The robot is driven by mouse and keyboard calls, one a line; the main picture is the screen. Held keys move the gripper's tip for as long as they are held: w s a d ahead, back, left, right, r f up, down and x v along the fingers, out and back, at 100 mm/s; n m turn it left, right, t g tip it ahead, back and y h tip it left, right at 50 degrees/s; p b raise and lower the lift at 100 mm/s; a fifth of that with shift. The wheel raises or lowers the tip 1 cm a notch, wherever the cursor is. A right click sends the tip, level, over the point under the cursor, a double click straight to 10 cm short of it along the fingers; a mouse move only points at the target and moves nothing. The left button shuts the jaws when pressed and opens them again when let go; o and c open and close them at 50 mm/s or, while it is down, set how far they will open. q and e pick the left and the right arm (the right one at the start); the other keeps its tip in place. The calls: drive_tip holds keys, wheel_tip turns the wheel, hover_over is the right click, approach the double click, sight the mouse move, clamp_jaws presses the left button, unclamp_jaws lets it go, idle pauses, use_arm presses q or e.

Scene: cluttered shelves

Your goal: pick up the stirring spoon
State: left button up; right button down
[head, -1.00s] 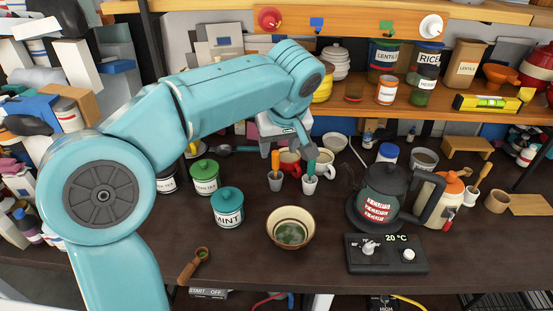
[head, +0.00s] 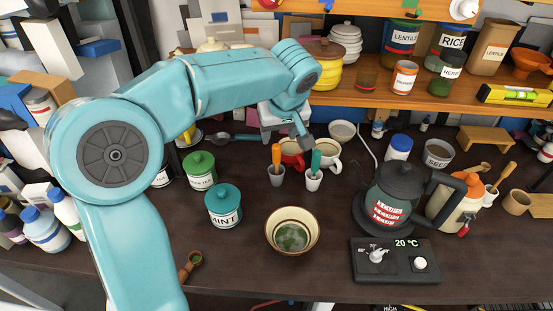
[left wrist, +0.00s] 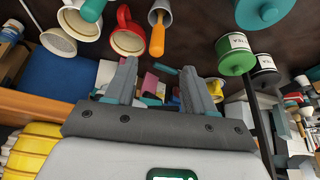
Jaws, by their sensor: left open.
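A dark grey-blue spoon (head: 222,138), likely the stirring spoon, lies flat at the back of the dark worktop, behind the lidded canisters. Its handle points right, toward my left gripper (head: 284,132), which hides the far end. My left gripper hangs above the back of the worktop, near the red mug (head: 292,152). In the left wrist view my left gripper (left wrist: 160,70) has its two grey fingers apart with nothing held between them. Small blurred items show beyond the fingers; I cannot tell whether the spoon is among them. My right gripper is in neither view.
Grey cups with an orange handle (head: 276,154) and a teal handle (head: 316,161) stand just in front of my gripper. The green-lidded canister (head: 200,172) and mint canister (head: 224,206) are to the left. A loaded shelf (head: 365,92) rises behind.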

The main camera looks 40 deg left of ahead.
sight(277, 147)
use_arm(q)
drive_tip(key=x, duration=0.5)
drive_tip(key=shift+s, duration=0.15)
drive_tip(key=x, duration=0.5)
drive_tip(key=shift+w+f+p, duration=0.15)
drive_tip(key=shift+w+p, duration=0.2)
drive_tip(key=shift+p, duration=0.05)
clamp_jaws()
